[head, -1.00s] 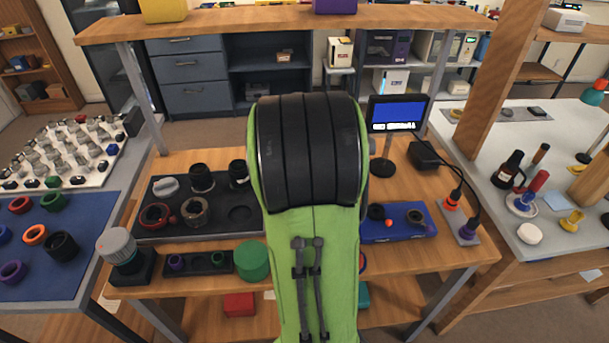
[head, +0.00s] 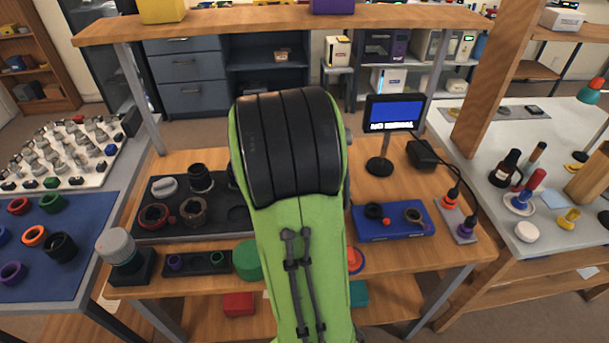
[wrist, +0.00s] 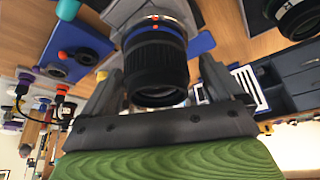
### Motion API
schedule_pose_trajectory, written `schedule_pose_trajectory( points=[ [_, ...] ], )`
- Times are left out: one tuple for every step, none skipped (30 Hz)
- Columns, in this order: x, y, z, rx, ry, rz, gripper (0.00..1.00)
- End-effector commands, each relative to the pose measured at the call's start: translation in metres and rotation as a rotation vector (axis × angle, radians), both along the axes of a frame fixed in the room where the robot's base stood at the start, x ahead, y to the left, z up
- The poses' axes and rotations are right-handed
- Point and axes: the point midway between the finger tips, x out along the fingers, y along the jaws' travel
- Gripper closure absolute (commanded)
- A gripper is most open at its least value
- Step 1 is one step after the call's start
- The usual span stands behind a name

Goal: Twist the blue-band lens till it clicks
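The blue-band lens (wrist: 155,72) is a black ribbed barrel with a blue band and an orange mark near its far end. In the wrist view that end meets a pale grey mount (wrist: 137,10). My gripper (wrist: 160,64) has one finger on each side of the lens. The fingers look open, with a visible gap on the right side; contact on the left is unclear. In the head view my arm hides the gripper and this lens.
A dark tray (head: 150,222) with lens parts lies left of my arm. A blue tray (head: 385,234) with small rings and a small screen (head: 395,113) stand to the right. A green cylinder (head: 246,260) sits close beside my arm. An overhead shelf (head: 260,22) spans the back.

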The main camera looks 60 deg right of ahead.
Motion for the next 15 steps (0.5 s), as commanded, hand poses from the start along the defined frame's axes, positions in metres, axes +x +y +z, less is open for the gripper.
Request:
schedule_pose_trajectory(
  points=[
    [0.000, 0.000, 0.000, 0.000, 0.000, 0.000, 0.06],
    [0.000, 0.000, 0.000, 0.000, 0.000, 0.000, 0.06],
    [0.000, 0.000, 0.000, 0.000, 0.000, 0.000, 0.06],
    [0.000, 0.000, 0.000, 0.000, 0.000, 0.001, 0.06],
    [0.000, 0.000, 0.000, 0.000, 0.000, 0.001, 0.06],
    [0.000, 0.000, 0.000, 0.001, 0.001, 0.000, 0.06],
    [0.000, 0.000, 0.000, 0.001, 0.001, 0.001, 0.06],
    [0.000, 0.001, 0.002, 0.001, 0.001, 0.001, 0.06],
    [0.000, 0.002, 0.005, 0.000, 0.000, 0.002, 0.06],
    [0.000, 0.004, 0.010, -0.001, 0.000, 0.002, 0.06],
    [-0.001, 0.006, 0.015, -0.002, -0.001, 0.003, 0.06],
    [-0.001, 0.009, 0.024, -0.002, -0.002, 0.004, 0.06],
    [-0.002, 0.012, 0.031, -0.002, -0.004, 0.005, 0.06],
    [-0.002, 0.016, 0.040, -0.002, -0.004, 0.005, 0.06],
    [-0.003, 0.021, 0.051, -0.003, -0.005, 0.005, 0.06]
  ],
)
